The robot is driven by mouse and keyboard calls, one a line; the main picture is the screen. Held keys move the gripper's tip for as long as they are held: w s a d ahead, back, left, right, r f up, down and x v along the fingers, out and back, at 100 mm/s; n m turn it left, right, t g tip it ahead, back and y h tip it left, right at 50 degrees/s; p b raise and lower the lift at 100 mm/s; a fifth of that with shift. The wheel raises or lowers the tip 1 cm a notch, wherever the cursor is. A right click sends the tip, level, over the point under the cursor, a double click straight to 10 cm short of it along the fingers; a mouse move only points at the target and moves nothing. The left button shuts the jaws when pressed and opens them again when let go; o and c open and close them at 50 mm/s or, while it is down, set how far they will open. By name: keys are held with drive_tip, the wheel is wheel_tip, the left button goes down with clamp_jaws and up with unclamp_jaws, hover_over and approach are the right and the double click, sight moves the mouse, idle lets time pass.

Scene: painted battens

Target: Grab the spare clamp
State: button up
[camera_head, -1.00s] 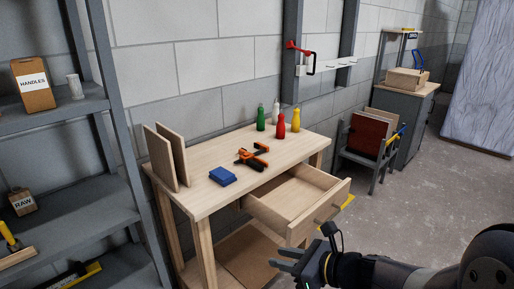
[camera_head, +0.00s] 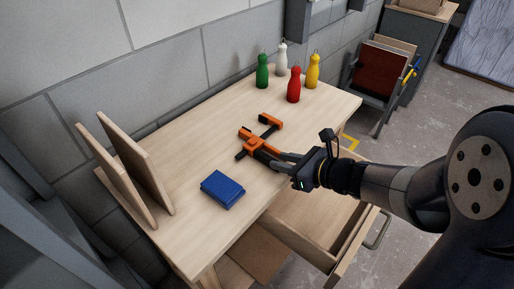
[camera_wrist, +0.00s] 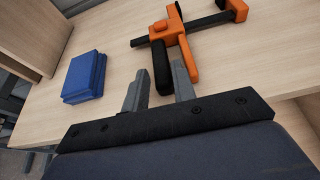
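An orange and black clamp (camera_head: 262,143) lies on the wooden workbench (camera_head: 205,148), right of the blue block. My gripper (camera_head: 279,160) is at its near side, reaching in from the right over the open drawer. In the wrist view, my gripper (camera_wrist: 159,86) has its two grey fingers apart. The black handle of the clamp (camera_wrist: 162,68) shows between and just beyond the fingertips, with the orange body farther on. I cannot tell whether a finger touches it.
A blue block (camera_head: 222,189) lies left of the clamp. Green (camera_head: 262,72), white (camera_head: 281,60), red (camera_head: 294,86) and yellow (camera_head: 313,72) bottles stand at the back. Two upright boards (camera_head: 140,165) stand at the left. The drawer (camera_head: 318,222) is open in front.

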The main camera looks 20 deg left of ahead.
sight(268, 157)
drive_tip(key=x, duration=0.6)
drive_tip(key=shift+w+a, duration=0.1)
drive_tip(key=shift+a, duration=0.2)
drive_tip(key=shift+r, duration=0.1)
clamp_jaws()
